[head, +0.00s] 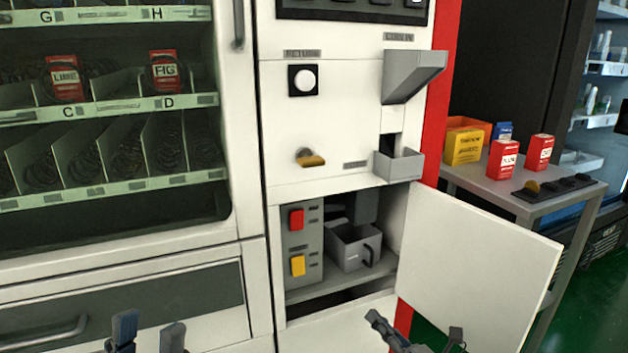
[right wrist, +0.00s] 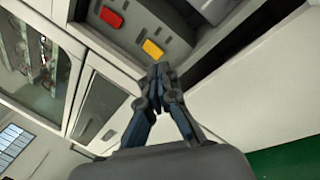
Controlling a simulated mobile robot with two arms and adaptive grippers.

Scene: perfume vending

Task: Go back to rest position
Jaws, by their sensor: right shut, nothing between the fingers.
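My left gripper (head: 148,328) is at the bottom left of the head view, its two fingers apart with nothing visible between them. My right gripper (head: 380,323) is low in the head view, in front of the open compartment of the vending machine (head: 330,130). In the right wrist view its fingertips (right wrist: 158,75) meet, shut and empty. They appear just below the yellow button (right wrist: 152,48) there, but I cannot tell the distance. The red button (head: 296,219) and yellow button (head: 298,265) are on a grey panel inside the compartment.
The compartment door (head: 475,260) stands open to the right, beside my right gripper. A grey container (head: 350,250) sits inside the compartment. A grey side table (head: 460,180) holds red boxes (head: 504,160) and an orange-yellow box (head: 464,147). Green floor shows at the lower right.

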